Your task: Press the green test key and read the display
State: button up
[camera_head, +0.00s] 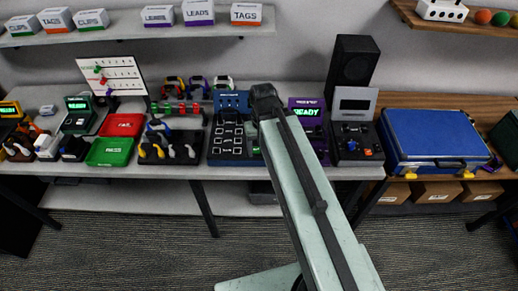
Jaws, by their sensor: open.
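Several test units with displays stand on the bench. A purple-topped unit (306,104) right of my arm has a lit green display reading READY, and my arm hides part of its base. A dark green unit (78,103) at left also has a lit green display, its text too small to be sure of. A yellow-topped unit (9,108) at the left edge has a lit display. I cannot make out a green test key on any of them. My arm reaches up over the bench front to a dark joint; my gripper is not visible, perhaps hidden behind the arm.
A red tray (122,124) and a green tray (109,152) lie left of centre. A black speaker (352,61) and a grey-screened unit (355,105) stand right of my arm. A blue case (434,136) lies on the wooden bench. Labelled boxes (198,12) line the upper shelf.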

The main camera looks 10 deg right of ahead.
grip_shut()
jog(key=shift+a, duration=0.1)
dwell(1.5)
